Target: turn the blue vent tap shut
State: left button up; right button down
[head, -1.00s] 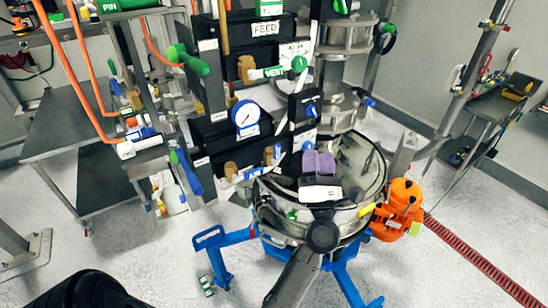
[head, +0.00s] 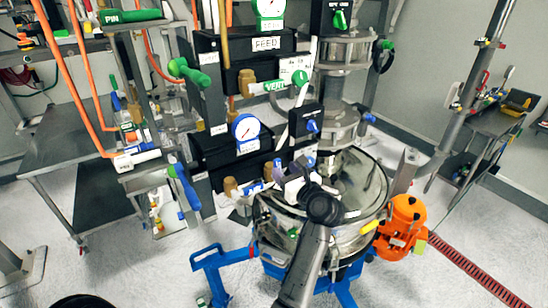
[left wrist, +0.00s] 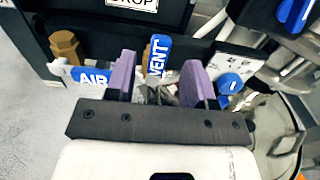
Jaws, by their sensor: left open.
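The blue vent tap (left wrist: 159,55) shows in the left wrist view as a blue handle lettered VENT, standing roughly upright in the picture in front of a brass fitting. My left gripper (left wrist: 158,70) has its two purple fingers apart, one on each side of the handle; I cannot tell whether either touches it. In the head view the left gripper (head: 284,178) is in front of the lower blue-marked panel and largely hides the tap. My right gripper is in neither view.
A blue AIR label (left wrist: 92,78) sits left of the fingers and a blue knob (left wrist: 230,84) right of them. In the head view, a green VENT tap (head: 275,86) is above, the glossy sifter bowl (head: 368,190) is right, and an orange motor (head: 403,222) is beyond it.

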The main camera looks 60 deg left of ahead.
aim_at(279, 165)
pick_arm(q)
jog(key=a+p, duration=0.1)
jog(key=a, duration=0.5)
jog(key=shift+s+a, duration=0.1)
jog(key=shift+a, duration=0.15)
grip_shut()
dwell(0.3)
